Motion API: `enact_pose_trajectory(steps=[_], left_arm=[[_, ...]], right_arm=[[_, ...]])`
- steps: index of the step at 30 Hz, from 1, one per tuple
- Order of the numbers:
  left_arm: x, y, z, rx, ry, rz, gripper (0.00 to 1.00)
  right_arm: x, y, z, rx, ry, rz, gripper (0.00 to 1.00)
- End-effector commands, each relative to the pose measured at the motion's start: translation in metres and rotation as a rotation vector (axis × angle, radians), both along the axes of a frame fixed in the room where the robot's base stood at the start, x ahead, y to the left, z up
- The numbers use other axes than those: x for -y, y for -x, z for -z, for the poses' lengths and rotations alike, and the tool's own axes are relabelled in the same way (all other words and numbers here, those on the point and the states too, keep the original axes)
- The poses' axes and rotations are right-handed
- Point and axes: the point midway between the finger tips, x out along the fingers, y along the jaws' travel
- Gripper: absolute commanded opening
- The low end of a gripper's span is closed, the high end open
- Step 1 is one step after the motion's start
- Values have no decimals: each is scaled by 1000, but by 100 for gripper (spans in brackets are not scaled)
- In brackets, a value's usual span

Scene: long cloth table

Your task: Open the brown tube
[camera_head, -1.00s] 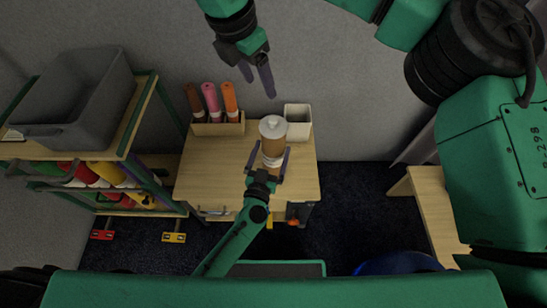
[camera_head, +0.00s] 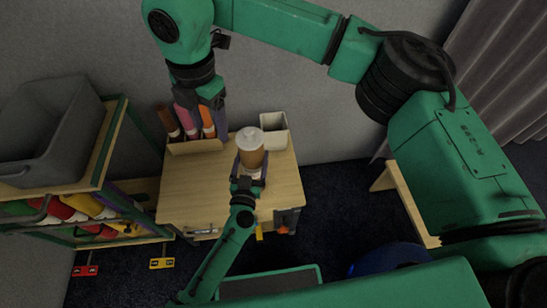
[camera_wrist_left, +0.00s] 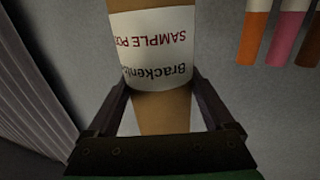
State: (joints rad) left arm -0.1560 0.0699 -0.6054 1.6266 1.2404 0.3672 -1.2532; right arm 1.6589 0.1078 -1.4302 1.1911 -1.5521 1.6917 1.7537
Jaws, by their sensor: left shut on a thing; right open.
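A tan-brown cylinder (camera_head: 250,157) with a white lid (camera_head: 249,138) stands over the wooden table. My left gripper (camera_head: 251,168) is shut on it from the front, one finger on each side. The left wrist view shows its brown body (camera_wrist_left: 163,112) and printed white label (camera_wrist_left: 152,45) between the fingers. A slim dark brown tube (camera_head: 168,121) leans in a wooden rack at the back left, beside a pink tube (camera_head: 185,119) and an orange tube (camera_head: 208,121). My right gripper (camera_head: 213,118) is open at the rack, close to the orange tube; one finger is partly hidden.
The wooden rack (camera_head: 195,149) and a cream open box (camera_head: 274,130) stand along the table's back edge. A grey bin (camera_head: 45,130) sits on a shelf at the left. The table's front left (camera_head: 190,200) is clear.

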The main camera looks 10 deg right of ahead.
Motion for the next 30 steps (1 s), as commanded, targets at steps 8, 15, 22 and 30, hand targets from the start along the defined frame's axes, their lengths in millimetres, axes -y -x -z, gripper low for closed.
enact_pose_trajectory(steps=[8, 15, 22, 30], left_arm=[[0, 0, 0, -1, 0, 0, 0], [0, 0, 1, -1, 0, 0, 0], [0, 0, 1, -1, 0, 0, 0], [0, 0, 1, -2, 0, 0, 0]], right_arm=[[-80, 81, 24, -383, -677, -83, 67], [-78, 76, 1, -534, -1229, 153, 67], [-10, 33, 18, -488, -1591, 586, 67], [115, 15, 84, -250, -1695, 1131, 67]])
